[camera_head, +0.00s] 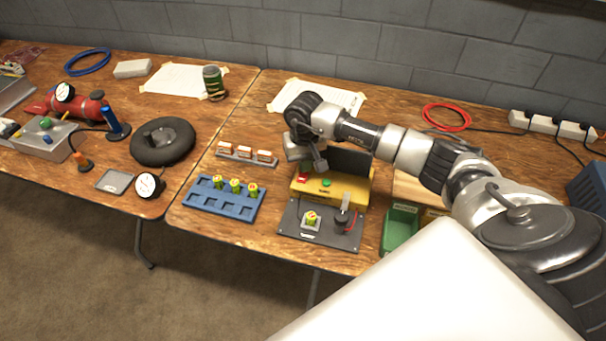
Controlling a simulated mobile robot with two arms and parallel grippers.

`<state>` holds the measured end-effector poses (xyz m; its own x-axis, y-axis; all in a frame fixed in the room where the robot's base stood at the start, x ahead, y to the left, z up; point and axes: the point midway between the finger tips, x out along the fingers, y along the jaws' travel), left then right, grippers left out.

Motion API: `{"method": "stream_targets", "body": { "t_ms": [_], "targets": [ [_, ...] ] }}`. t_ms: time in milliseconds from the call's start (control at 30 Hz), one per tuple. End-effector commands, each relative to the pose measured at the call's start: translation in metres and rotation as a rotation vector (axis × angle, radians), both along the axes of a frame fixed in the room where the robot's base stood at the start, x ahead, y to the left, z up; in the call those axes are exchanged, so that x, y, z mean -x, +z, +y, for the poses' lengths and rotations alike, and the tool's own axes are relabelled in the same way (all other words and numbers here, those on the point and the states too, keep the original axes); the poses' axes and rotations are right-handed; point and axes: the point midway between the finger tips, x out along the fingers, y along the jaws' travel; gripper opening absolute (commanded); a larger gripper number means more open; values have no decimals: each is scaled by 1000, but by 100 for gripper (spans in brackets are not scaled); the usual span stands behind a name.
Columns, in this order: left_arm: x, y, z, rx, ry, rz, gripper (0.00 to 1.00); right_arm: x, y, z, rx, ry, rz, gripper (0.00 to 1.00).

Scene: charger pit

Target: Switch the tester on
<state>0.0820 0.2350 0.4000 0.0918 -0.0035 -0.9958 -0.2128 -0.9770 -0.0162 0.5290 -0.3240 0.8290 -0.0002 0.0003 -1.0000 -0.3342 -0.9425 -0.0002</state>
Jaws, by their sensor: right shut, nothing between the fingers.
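The tester is a yellow box (345,190) with a dark upright panel (350,162) at its back, on the right-hand table. A red control (303,178) and a green control (326,183) sit on its top. My right gripper (320,166) is shut and empty, just above and behind these controls, pointing down. I cannot tell whether it touches the tester. The gripper and wrist hide part of the tester's back left. A dark plate (290,228) in front carries a small yellow-green piece (311,217) in a holder and a clamp-like part (345,215). My left gripper is out of view.
A blue tray (205,203) with yellow-green pieces and a rack (245,155) of orange-white pieces stand left of the tester. A green bin (401,225) stands at its right. A red cable coil (446,116) and power strip (545,124) lie behind my right arm.

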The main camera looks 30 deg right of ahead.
Motion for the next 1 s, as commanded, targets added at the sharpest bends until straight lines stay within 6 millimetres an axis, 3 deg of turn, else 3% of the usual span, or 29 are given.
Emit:
{"method": "stream_targets", "body": {
  "t_ms": [733, 1000],
  "targets": [
    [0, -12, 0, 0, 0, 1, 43, 0, -13, 0, 1, 0, 1, 0],
    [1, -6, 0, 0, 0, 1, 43, 1, -4, 0, 1, 1, 3, 0]
  ]
}}
